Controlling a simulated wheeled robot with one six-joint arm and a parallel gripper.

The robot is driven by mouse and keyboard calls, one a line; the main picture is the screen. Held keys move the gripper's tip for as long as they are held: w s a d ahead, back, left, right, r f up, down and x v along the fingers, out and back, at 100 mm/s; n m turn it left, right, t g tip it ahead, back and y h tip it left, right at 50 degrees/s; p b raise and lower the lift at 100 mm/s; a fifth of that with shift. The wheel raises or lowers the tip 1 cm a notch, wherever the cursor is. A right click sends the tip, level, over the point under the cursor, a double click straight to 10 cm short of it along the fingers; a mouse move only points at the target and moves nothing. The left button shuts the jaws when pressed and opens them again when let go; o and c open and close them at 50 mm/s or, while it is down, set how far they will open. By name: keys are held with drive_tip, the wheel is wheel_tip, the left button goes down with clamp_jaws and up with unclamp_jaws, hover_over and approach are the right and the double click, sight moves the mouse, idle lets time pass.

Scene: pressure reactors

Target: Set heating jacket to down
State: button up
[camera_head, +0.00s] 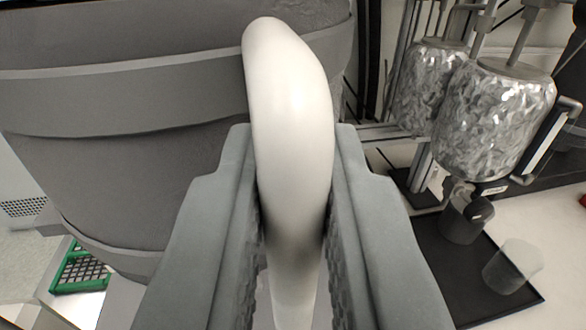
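The heating jacket (130,150) is a large grey, fabric-like cylinder with raised bands, filling the left and upper middle of the view. A smooth white curved handle (290,95) stands out in front of it toward the camera. My gripper (293,190) has one grey finger on each side of the handle. Both ridged finger pads lie against the handle, so the gripper is shut on it. The handle's lower end runs down between the fingers. Where the handle joins the jacket is not clear.
At right, foil-wrapped vessels (492,118) hang on metal rods. Below them a dark tray (462,268) holds a dark container (462,218) and a clear beaker (512,266). A green rack (80,272) stands at lower left. A pale surface lies at far right.

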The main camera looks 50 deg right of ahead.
clamp_jaws()
wheel_tip(320, 180, down, 16)
drive_tip(key=shift+r, duration=0.15)
drive_tip(key=o, duration=0.6)
unclamp_jaws()
drive_tip(key=shift+o, duration=0.2)
drive_tip(key=shift+r, duration=0.1)
drive_tip(key=v, duration=1.7)
drive_tip(key=shift+a, duration=0.2)
drive_tip(key=shift+s, duration=0.15)
